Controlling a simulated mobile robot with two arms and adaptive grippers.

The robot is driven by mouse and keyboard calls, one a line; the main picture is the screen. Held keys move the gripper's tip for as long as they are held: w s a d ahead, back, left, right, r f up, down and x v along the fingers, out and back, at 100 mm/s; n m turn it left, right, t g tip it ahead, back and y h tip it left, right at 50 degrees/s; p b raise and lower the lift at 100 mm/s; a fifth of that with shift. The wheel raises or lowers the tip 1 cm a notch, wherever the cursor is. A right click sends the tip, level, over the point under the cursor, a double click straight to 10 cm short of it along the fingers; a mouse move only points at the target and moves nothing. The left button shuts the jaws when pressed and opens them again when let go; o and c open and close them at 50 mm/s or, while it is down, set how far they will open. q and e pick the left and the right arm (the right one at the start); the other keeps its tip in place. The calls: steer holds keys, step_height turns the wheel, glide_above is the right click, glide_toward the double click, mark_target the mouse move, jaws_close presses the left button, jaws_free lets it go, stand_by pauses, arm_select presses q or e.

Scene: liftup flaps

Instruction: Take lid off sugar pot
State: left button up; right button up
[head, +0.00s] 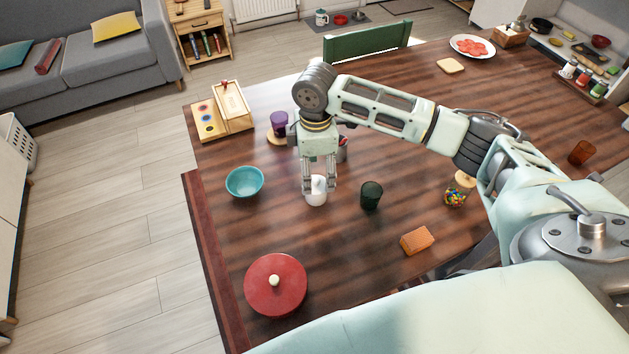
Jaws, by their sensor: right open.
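The white sugar pot (316,197) stands upright on the dark wooden table, left of the dark green glass. My right gripper (319,186) points straight down over it. Its fingers are open, one on each side of the pot's upper part. The lid is partly hidden between the fingers, and I cannot tell whether they touch it. My left gripper is not in view.
On the table (330,255), a teal bowl (244,182) stands to the left and a dark green glass (371,195) to the right. A purple cup (279,122) is behind. A red lidded pot (275,290) and an orange block (417,241) are nearer me.

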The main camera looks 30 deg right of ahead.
mark_target(315, 177)
steer(key=f, duration=0.4)
steer(key=shift+w+d+p, duration=0.15)
steer(key=shift+w+p, duration=0.15)
steer(key=shift+f, duration=0.2)
steer(key=shift+c, duration=0.2)
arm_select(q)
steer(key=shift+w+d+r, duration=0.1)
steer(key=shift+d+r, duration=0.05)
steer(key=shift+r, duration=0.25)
arm_select(e)
steer(key=c, duration=1.1)
steer(key=shift+o, duration=0.2)
